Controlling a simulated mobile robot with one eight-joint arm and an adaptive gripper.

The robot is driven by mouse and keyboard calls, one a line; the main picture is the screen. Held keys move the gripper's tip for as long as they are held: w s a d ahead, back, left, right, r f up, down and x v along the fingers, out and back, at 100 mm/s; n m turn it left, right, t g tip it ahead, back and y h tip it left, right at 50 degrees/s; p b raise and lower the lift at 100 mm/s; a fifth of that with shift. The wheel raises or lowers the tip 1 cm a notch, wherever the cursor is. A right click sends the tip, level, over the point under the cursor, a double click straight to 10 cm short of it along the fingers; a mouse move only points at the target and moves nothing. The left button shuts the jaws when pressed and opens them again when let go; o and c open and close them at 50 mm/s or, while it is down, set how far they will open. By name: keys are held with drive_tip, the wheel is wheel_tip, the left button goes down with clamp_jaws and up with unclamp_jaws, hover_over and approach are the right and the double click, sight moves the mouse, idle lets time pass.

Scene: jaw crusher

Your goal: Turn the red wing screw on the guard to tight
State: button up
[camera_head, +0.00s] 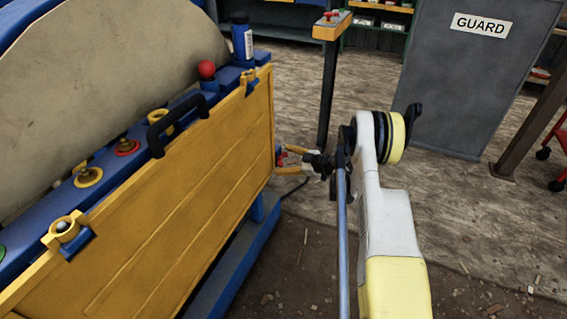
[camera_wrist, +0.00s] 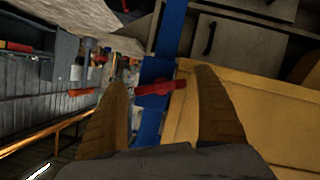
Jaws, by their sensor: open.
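The red wing screw (camera_wrist: 160,88) shows in the wrist view between my two open fingers, ahead of their tips. It sits by the edge of the yellow guard (camera_wrist: 272,110), next to a blue frame post (camera_wrist: 172,45). In the head view the yellow guard (camera_head: 200,190) fills the left, and a small red part of the wing screw (camera_head: 280,156) shows at its right edge. My gripper (camera_head: 287,160) is there, partly hidden by the guard edge. In the wrist view my gripper (camera_wrist: 165,100) is open and empty. Whether a finger touches the screw is unclear.
The guard carries a black handle (camera_head: 172,122). A blue machine bed holds a red ball knob (camera_head: 207,69) and a bottle (camera_head: 242,42). A post with a button box (camera_head: 332,25) stands behind. A grey GUARD panel (camera_head: 470,80) stands at right. Floor between is open.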

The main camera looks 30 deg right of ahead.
drive_tip(key=shift+c, duration=0.2)
drive_tip(key=c, duration=1.1)
drive_tip(key=m+g+y, duration=0.1)
drive_tip(key=m, duration=0.2)
drive_tip(key=shift+y, duration=0.3)
drive_tip(key=shift+c, duration=0.2)
drive_tip(key=o, duration=1.2)
drive_tip(key=v, duration=1.2)
drive_tip(key=shift+w+r, duration=0.1)
